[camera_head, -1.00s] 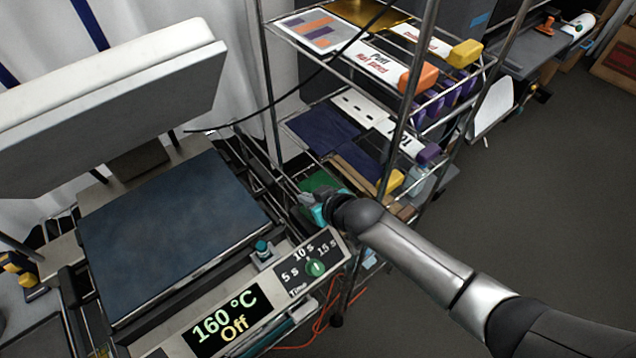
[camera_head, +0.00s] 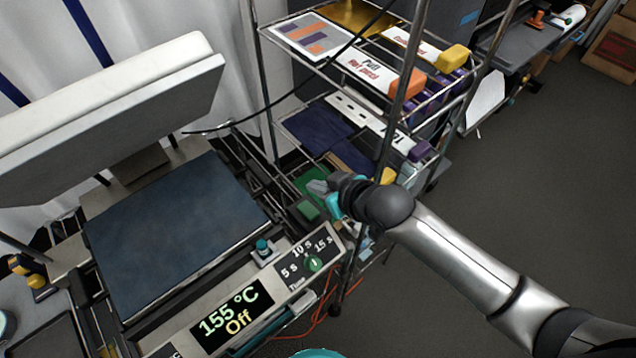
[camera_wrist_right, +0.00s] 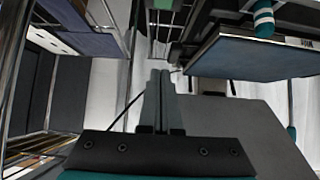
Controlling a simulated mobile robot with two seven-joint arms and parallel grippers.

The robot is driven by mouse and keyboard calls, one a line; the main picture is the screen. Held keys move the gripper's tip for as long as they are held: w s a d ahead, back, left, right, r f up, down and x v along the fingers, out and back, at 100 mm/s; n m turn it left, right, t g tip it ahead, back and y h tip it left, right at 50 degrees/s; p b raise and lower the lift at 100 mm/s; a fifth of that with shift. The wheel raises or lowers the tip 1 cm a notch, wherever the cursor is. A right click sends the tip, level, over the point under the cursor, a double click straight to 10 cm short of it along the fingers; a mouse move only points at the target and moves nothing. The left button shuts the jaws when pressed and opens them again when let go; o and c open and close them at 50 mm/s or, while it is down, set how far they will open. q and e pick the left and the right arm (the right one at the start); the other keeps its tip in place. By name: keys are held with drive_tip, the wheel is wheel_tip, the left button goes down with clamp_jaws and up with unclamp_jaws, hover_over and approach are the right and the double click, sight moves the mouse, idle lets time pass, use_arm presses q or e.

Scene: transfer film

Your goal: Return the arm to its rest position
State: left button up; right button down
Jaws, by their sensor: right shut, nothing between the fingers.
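My right gripper (camera_head: 318,188) is at the right end of the heat press, in front of the wire shelf rack. Its arm comes in from the lower right. In the right wrist view its fingers (camera_wrist_right: 159,100) are together with nothing between them. The heat press has a bare dark blue lower plate (camera_head: 175,235) and a raised white upper plate (camera_head: 110,110). Its display (camera_head: 232,308) reads 155 °C and Off. My left gripper does not show.
A wire shelf rack (camera_head: 400,100) with labelled trays and coloured blocks stands just behind my right gripper. A black cable hangs between the rack and the press. Orange cords lie on the floor below the press. The grey floor (camera_head: 530,200) at the right is clear.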

drive_tip(key=shift+s+r, duration=0.1)
idle(0.6)
drive_tip(key=s+d+r+m+g+h, duration=0.1)
drive_tip(key=s+d+m+g+h, duration=0.15)
drive_tip(key=s+d, duration=0.6)
drive_tip(key=s+d+m+g+h, duration=0.25)
drive_tip(key=s+d, duration=0.25)
drive_tip(key=s, duration=0.7)
wheel_tip(320, 180, down, 30)
drive_tip(key=s+b, duration=0.1)
drive_tip(key=b, duration=0.9)
drive_tip(key=s+d+f+g+b, duration=0.1)
drive_tip(key=s+f+b, duration=0.4)
drive_tip(key=f, duration=0.8)
drive_tip(key=s+d+f+g+h+b, duration=0.1)
drive_tip(key=s+f+b, duration=0.4)
drive_tip(key=s+f, duration=0.6)
drive_tip(key=shift+s+d+f, duration=0.15)
drive_tip(key=shift+d+f, duration=0.05)
drive_tip(key=shift+f, duration=0.7)
